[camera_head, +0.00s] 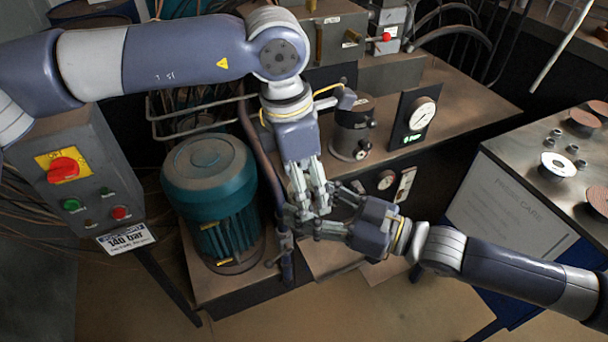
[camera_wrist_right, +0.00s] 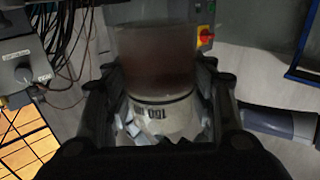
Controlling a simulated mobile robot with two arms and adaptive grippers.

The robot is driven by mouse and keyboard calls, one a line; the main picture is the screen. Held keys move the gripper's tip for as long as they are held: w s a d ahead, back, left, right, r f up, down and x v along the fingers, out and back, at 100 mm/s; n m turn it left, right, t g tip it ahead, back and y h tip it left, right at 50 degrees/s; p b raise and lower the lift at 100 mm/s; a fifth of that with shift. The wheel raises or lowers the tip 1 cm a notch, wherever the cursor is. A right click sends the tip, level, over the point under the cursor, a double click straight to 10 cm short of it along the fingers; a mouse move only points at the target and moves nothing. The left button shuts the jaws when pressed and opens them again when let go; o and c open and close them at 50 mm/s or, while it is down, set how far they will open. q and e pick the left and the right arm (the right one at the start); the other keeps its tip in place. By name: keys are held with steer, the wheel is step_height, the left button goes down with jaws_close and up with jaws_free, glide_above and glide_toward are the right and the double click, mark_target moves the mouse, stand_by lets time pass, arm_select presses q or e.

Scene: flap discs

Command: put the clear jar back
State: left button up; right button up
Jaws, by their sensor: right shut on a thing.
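The clear jar (camera_wrist_right: 157,62) shows in the right wrist view as a see-through cylinder, murky brown, with a pale band marked with dark print at its near end. My right gripper (camera_head: 316,215) is shut on it, with a finger on each side in the wrist view. In the head view I cannot make out the jar among the fingers. My left gripper (camera_head: 311,203) points down from above, its fingers close to or overlapping the right gripper's. I cannot tell whether it is open or touches the jar.
A teal motor (camera_head: 210,180) stands left of the grippers. A control box (camera_head: 90,165) is further left. A gauge panel (camera_head: 413,120) and a dark cylindrical unit (camera_head: 352,130) stand on the bench behind. A side table (camera_head: 520,145) at right holds discs and nuts.

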arm_select(q)
steer(key=c, duration=1.2)
arm_select(e)
steer(key=o, duration=1.4)
steer(key=shift+c, duration=0.2)
arm_select(q)
steer(key=shift+c, duration=0.2)
arm_select(e)
steer(key=shift+s+d+f+t, duration=0.1)
steer(key=shift+s+d+t, duration=0.1)
steer(key=shift+t, duration=0.1)
